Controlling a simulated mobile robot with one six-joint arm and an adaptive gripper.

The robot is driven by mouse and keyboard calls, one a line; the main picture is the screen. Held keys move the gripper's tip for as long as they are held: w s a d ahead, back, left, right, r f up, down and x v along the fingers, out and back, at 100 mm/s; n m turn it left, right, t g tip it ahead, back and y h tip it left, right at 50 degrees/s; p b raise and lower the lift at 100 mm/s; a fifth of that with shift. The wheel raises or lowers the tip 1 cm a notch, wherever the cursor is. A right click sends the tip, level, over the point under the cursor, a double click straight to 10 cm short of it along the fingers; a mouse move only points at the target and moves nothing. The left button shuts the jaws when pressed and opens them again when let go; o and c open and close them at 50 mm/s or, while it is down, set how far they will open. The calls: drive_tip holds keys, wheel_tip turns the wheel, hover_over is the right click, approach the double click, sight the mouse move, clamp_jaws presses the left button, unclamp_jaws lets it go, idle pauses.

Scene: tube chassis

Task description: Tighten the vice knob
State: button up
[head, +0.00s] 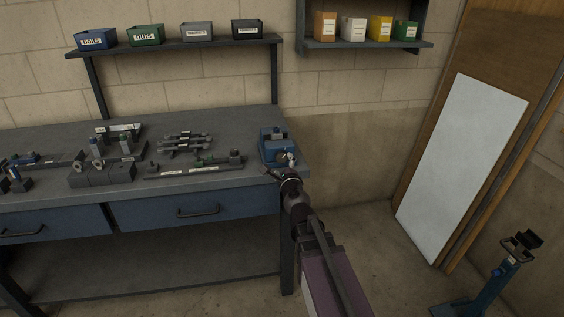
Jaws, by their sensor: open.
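A blue vice (271,145) stands at the right end of the grey workbench (60,135). A small light-coloured part at its front right, perhaps the knob (291,157), shows just beyond my gripper. My gripper (281,168) is open at the front right corner of the bench, close in front of the vice. My arm reaches up to it from the lower right. The gripper hides part of the vice's front. I cannot tell whether the fingers touch the knob.
Grey fixtures (101,174) and several dark tube parts (185,143) lie left of the vice. A shelf with labelled bins (146,35) stands behind. Boxes (353,28) sit on a wall shelf. A blue stand (508,265) is at lower right.

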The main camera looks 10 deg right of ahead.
drive_tip(key=s, duration=0.4)
drive_tip(key=shift+s, duration=0.15)
